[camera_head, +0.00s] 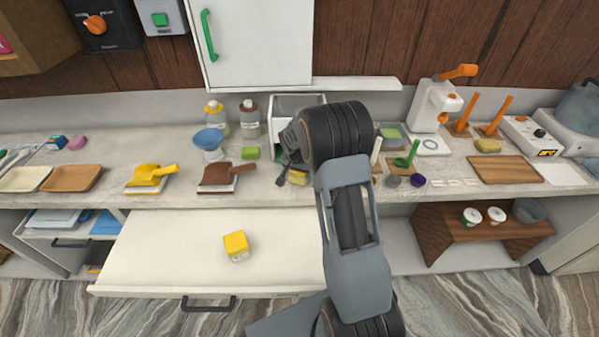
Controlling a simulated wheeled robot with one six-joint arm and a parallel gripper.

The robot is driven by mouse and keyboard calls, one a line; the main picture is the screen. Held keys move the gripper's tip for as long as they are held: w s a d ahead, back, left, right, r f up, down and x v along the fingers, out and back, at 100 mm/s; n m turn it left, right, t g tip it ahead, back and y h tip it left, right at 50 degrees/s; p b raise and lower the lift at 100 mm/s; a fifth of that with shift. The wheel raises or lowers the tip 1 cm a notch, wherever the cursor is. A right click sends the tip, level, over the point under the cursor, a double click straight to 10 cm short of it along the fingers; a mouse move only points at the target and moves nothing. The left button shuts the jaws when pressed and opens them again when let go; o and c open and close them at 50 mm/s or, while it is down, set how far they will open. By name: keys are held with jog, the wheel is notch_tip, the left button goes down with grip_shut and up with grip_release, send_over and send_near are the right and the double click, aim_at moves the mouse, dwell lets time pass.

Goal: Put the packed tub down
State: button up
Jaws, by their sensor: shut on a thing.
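My gripper (290,178) reaches down over the counter, just in front of an open white box. Another tub, with a yellow lid and pale body (236,244), stands alone in the pulled-out white drawer (165,245) below the counter.
The white box (298,99) stands behind my gripper. A wooden board (505,169) lies at right. The drawer floor is mostly clear.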

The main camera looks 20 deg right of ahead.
jog(key=shift+f, duration=0.15)
jog(key=o, duration=1)
jog(key=p+v, duration=0.5)
jog(key=v, duration=0.6)
jog(key=shift+r, duration=0.3)
jog(key=s+a+r+n+t, duration=0.1)
jog(key=s+a+r+n, duration=0.25)
jog(key=s+r, duration=0.55)
jog(key=s+a+r+n+t+y, duration=0.1)
jog(key=s+a+r+n, duration=0.1)
jog(key=s, duration=0.5)
jog(key=s+a+r+n+t+y, duration=0.1)
jog(key=s+a+r+n, duration=0.2)
jog(key=s, duration=0.5)
jog(key=shift+a+r+p, duration=0.3)
jog(key=shift+a+r, duration=0.15)
jog(key=shift+r, duration=0.1)
